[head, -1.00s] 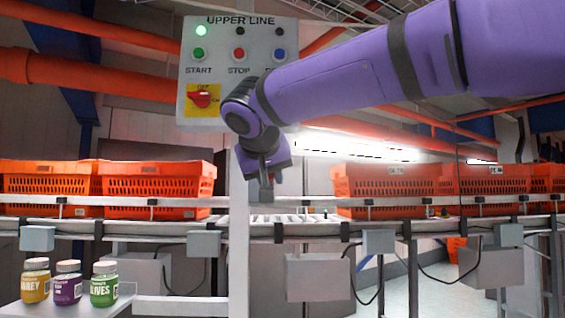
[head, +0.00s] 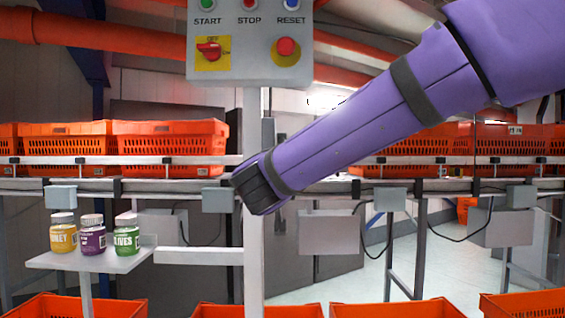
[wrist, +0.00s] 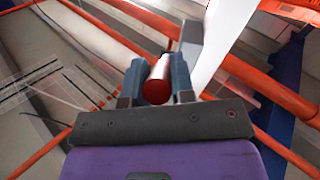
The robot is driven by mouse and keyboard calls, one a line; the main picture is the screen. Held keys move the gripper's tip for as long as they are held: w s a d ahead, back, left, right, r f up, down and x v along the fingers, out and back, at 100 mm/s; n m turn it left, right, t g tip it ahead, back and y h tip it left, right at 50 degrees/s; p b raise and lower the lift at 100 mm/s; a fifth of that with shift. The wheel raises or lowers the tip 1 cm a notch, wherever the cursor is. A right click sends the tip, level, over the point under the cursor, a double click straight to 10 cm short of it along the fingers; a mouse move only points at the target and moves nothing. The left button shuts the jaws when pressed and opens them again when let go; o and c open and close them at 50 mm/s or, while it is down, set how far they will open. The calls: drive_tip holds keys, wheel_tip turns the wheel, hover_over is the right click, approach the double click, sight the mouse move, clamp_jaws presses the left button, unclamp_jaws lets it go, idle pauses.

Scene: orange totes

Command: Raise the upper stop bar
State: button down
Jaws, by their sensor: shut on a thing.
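In the wrist view my gripper (wrist: 156,82) is shut on a short round bar (wrist: 156,92) with a red end face and a paler side. One grey-blue finger lies on each side of it. I cannot tell if this is the upper stop bar itself or a handle on it. A white upright post (wrist: 222,42) stands just right of the fingers. In the head view my arm reaches in from the upper right to a dark joint beside the white post (head: 254,240). My gripper and the held bar cannot be made out there.
The control panel (head: 250,45) with buttons and a red switch is above. Orange totes (head: 170,137) stand on the conveyor on both sides of the post. Several jars stand on a white shelf (head: 90,258) at lower left. More orange totes (head: 255,311) line the bottom edge.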

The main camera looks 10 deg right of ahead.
drive_tip(key=shift+w+f, duration=0.15)
drive_tip(key=shift+f, duration=0.15)
drive_tip(key=c, duration=1)
unclamp_jaws()
drive_tip(key=shift+o, duration=0.2)
drive_tip(key=v, duration=1)
drive_tip(key=shift+s+f, duration=0.25)
drive_tip(key=shift+s, duration=0.05)
drive_tip(key=shift+a, duration=0.1)
